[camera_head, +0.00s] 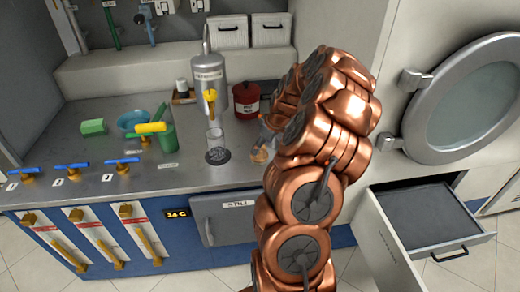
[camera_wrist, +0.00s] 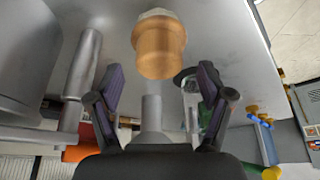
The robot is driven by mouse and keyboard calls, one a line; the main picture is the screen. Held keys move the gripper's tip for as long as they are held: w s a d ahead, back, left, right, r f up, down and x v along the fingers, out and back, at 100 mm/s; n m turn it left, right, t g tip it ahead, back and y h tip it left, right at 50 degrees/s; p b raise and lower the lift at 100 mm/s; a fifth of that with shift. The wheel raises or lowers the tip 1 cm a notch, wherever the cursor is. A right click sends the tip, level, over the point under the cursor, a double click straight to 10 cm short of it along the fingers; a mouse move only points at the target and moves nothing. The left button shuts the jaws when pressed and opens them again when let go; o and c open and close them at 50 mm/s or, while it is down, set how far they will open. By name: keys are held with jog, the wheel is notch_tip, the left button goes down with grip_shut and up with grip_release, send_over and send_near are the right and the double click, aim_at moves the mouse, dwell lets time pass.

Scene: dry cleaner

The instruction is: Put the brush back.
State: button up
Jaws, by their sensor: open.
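I cannot tell for certain which thing is the brush.
A glass (camera_head: 215,144) stands on a dark round grate below a yellow tap (camera_head: 210,97). An open drawer (camera_head: 425,222) juts out at right.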

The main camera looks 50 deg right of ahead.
jog(key=b+v, duration=0.1)
jog(key=v, duration=0.8)
jog(key=shift+b, duration=0.4)
jog(key=s+a+r+n+g+y, duration=0.1)
jog(key=s+a+r, duration=0.15)
jog(key=a, duration=1.05)
jog(key=s+a+r+g, duration=0.1)
jog(key=a+r+g, duration=0.15)
jog(key=a, duration=1.05)
jog(key=s+a+f+m+g, duration=0.1)
jog(key=s+a, duration=0.5)
jog(key=s, duration=0.5)
jog(key=s+a+f+m+g+h, duration=0.1)
jog(key=s+a, duration=0.5)
jog(key=s, duration=0.5)
jog(key=shift+m+g+h, duration=0.3)
jog(key=shift+g, duration=0.05)
jog(key=shift+a, duration=0.15)
